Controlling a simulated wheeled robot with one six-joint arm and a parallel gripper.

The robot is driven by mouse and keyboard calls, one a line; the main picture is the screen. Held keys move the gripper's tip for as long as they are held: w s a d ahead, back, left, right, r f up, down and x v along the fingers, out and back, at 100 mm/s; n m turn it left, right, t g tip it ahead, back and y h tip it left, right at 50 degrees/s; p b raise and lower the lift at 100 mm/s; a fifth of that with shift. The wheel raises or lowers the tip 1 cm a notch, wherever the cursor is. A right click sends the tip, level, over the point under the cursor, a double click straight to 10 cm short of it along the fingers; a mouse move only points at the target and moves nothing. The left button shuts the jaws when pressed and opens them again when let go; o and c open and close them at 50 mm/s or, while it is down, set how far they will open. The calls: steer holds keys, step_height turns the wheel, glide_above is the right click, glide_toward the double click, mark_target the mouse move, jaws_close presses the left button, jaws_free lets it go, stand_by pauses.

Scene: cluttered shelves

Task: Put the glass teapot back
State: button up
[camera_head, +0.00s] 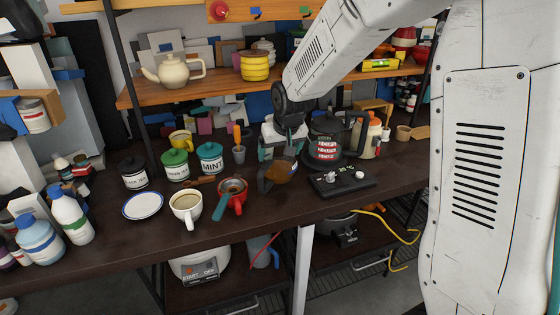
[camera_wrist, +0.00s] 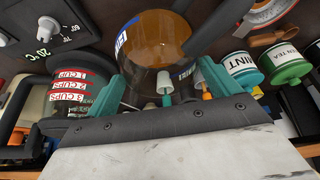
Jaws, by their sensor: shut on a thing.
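The glass teapot (camera_head: 281,172) holds amber-brown liquid and has a dark handle or rim part. It looks tilted, near the table's middle. My gripper (camera_head: 284,148) reaches it from above and behind, its teal fingers shut on it. In the wrist view the teapot (camera_wrist: 158,45) fills the upper middle, between the two teal fingers of my gripper (camera_wrist: 160,85). Whether its bottom touches the table cannot be told. A red mug (camera_head: 233,198) with a teal-handled strainer on it and a white cup of pale drink (camera_head: 187,207) stand to its left.
A glass kettle (camera_head: 327,142) with red cup marks stands close to its right, behind a black control panel (camera_head: 342,181). Black, green and mint (camera_head: 210,157) canisters stand left. A white plate (camera_head: 143,206) lies front left. The shelf above holds a cream teapot (camera_head: 173,72).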

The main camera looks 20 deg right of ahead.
steer(key=shift+s+f, duration=0.1)
steer(key=shift+f, duration=1.5)
steer(key=shift+f, duration=0.15)
steer(key=o, duration=1.8)
steer(key=v, duration=1.1)
steer(key=s+d+r+g, duration=0.1)
steer(key=s+r, duration=0.2)
steer(key=s, duration=0.4)
steer(key=s+d+r, duration=0.1)
steer(key=s+r, duration=0.2)
steer(key=s, duration=1)
steer(key=s+g, duration=0.1)
steer(key=s, duration=0.5)
steer(key=s+d+g, duration=0.1)
steer(key=s, duration=0.6)
steer(key=shift+f, duration=0.4)
